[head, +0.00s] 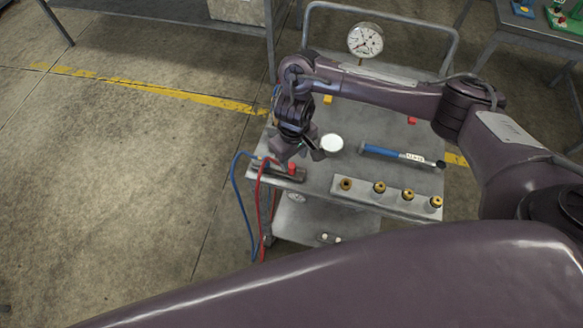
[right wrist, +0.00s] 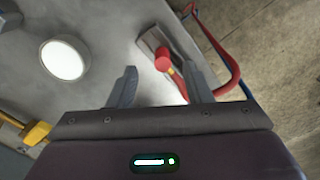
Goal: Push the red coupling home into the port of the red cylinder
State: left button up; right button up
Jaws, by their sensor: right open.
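A small red cylindrical piece (head: 292,168) stands on a dark metal plate (head: 268,172) at the cart's front left corner. It also shows in the right wrist view (right wrist: 162,60), with a bit of yellow beside it. A red hose (head: 260,200) leads up to this plate. I cannot tell whether the red piece is the coupling or the cylinder, and no port shows clearly. My right gripper (head: 300,155) is open and empty just above and behind the plate. In the wrist view the red piece appears between its fingers (right wrist: 163,85), beyond the tips. My left gripper is not seen.
A blue hose (head: 240,205) hangs beside the red one off the cart's left edge. A white disc (head: 332,142), a blue-handled tool (head: 385,152) and a strip (head: 362,191) with several brass fittings lie on the cart (head: 330,172). A pressure gauge (head: 365,40) stands behind.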

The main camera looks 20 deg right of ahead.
aim_at(291, 165)
jog(key=shift+s+r, duration=0.1)
jog(key=f, duration=0.1)
jog(key=f+b, duration=0.1)
jog(key=f, duration=0.1)
jog(key=shift+w+a+f+b, duration=0.2)
jog(key=shift+a+b, duration=0.1)
jog(key=shift+b, duration=0.05)
jog(key=shift+f, duration=0.9)
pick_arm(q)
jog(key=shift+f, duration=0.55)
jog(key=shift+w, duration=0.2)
pick_arm(e)
jog(key=shift+w, duration=0.1)
jog(key=shift+c, duration=0.4)
jog(key=shift+c, duration=1.1)
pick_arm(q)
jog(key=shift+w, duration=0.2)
pick_arm(e)
grip_shut()
